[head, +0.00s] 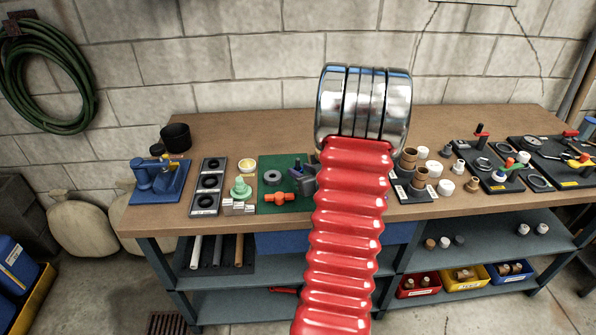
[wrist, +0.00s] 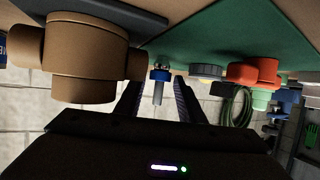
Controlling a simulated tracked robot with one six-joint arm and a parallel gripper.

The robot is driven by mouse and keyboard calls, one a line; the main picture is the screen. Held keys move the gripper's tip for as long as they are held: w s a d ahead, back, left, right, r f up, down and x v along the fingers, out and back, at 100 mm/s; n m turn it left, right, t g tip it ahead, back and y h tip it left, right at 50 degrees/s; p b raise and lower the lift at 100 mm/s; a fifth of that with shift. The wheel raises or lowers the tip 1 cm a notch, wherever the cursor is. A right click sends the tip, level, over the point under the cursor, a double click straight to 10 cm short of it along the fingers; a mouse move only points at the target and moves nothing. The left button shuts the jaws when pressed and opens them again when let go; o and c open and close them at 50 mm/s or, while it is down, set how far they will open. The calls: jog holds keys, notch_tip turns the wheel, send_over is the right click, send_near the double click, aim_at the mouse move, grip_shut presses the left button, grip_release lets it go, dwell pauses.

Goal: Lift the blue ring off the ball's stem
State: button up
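In the wrist view, where the bench is at the top, the blue ring (wrist: 160,74) sits around a thin grey stem (wrist: 158,95) by the bench surface. The ball itself is too small or hidden to make out. My gripper (wrist: 156,83) is open, with one dark finger on each side of the stem. The gap between the fingers is empty apart from the stem and ring in line with it; I cannot tell how far ahead they are. In the head view my red arm hides most of this spot, and only a dark part of my gripper (head: 309,186) shows.
A large brown tee fitting (wrist: 90,62) is close on the left in the wrist view. A grey disc (wrist: 207,71) and an orange fitting (wrist: 255,73) are on the green mat (wrist: 225,45) to the right. More fittings and black boards (head: 492,180) crowd the bench's right side.

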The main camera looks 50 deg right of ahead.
jog(key=shift+c, duration=0.4)
jog(key=c, duration=0.7)
notch_tip(320, 180, up, 10)
dwell(0.4)
dwell(0.5)
